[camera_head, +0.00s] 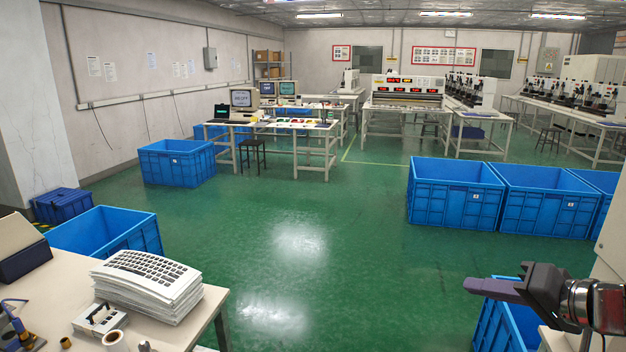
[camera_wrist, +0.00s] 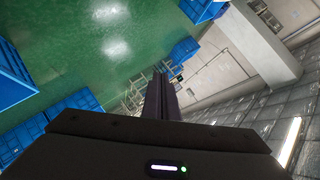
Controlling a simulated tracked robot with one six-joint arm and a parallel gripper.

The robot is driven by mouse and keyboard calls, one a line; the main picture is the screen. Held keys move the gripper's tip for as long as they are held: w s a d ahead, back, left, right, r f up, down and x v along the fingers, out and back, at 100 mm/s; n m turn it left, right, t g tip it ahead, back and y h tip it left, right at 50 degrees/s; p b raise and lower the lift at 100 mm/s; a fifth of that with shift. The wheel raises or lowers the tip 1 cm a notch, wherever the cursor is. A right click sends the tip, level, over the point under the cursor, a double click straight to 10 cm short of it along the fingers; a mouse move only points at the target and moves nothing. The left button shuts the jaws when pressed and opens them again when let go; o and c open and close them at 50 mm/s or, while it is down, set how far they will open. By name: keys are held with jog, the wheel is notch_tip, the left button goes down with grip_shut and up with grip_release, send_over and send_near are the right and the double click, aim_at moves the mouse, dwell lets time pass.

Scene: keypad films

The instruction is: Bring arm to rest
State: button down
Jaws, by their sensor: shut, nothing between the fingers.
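My gripper (camera_head: 487,287) is at the lower right in the head view, held out in the air and pointing left. Its dark jaws are closed together and hold nothing. In the wrist view the shut fingers (camera_wrist: 160,97) stick out past the dark gripper body, with the tilted room behind them. Most of my arm is out of the frame at the right.
A table (camera_head: 205,322) at the lower left bears a stack of keypad films (camera_head: 147,285). Blue crates (camera_head: 455,193) stand at the right, and one (camera_head: 510,318) lies below my gripper. The green floor (camera_head: 310,240) in the middle is clear.

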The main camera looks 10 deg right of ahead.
jog(key=a+f+n+g, duration=0.1)
jog(key=a+f+g, duration=0.25)
jog(key=a, duration=0.45)
jog(key=a+f+n+g, duration=0.15)
jog(key=a+f, duration=0.25)
jog(key=a, duration=0.5)
jog(key=s+a+f+n+g+h, duration=0.1)
jog(key=s+a+f+n+h, duration=0.1)
jog(key=s, duration=0.8)
jog(key=a+n+h, duration=0.1)
jog(key=a+h, duration=0.1)
jog(key=a, duration=0.1)
jog(key=shift+s+a+n, duration=0.2)
jog(key=shift+n, duration=0.15)
jog(key=c, duration=2.5)
grip_release()
jog(key=o, duration=0.7)
jog(key=shift+o, duration=0.2)
jog(key=shift+s, duration=0.1)
